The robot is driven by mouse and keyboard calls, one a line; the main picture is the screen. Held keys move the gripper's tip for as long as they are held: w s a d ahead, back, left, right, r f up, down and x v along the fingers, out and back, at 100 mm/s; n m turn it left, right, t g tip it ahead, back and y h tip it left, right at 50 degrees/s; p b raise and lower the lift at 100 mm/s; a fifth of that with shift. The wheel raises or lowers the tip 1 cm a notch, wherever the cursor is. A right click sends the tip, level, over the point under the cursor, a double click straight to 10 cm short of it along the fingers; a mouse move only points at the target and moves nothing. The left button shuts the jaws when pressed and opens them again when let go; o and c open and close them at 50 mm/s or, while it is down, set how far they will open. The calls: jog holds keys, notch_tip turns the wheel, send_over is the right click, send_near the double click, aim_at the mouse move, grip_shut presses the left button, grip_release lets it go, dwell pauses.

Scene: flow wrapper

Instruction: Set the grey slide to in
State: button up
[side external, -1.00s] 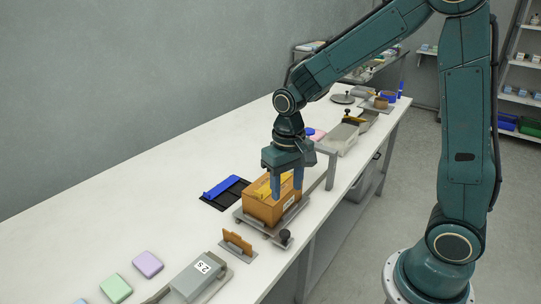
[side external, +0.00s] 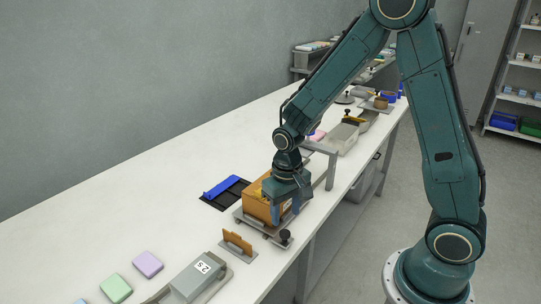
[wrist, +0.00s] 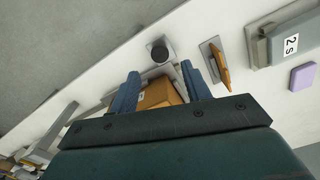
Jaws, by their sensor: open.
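A grey flat base (side external: 247,222) stands near the bench's front edge with an orange-brown box (side external: 256,206) on it. A round black knob (side external: 285,235) is at its front corner; the knob also shows in the wrist view (wrist: 160,53). I take this base and knob to be the grey slide, but its position, in or out, cannot be told. My gripper (side external: 286,212) is open, pointing down at the box's front right side, above and behind the knob. In the wrist view, my fingers (wrist: 160,73) stand apart, with the box (wrist: 160,95) seen between them; contact cannot be told.
An upright orange plate on a grey foot (side external: 238,243) stands just left of the base. A grey unit with a "2 S" label (side external: 196,275) lies further left. A black tray with a blue bar (side external: 226,190) is behind. A grey frame (side external: 325,160) is close on the right.

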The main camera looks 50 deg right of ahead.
aim_at(285, 233)
jog(key=shift+f, duration=2.95)
grip_shut()
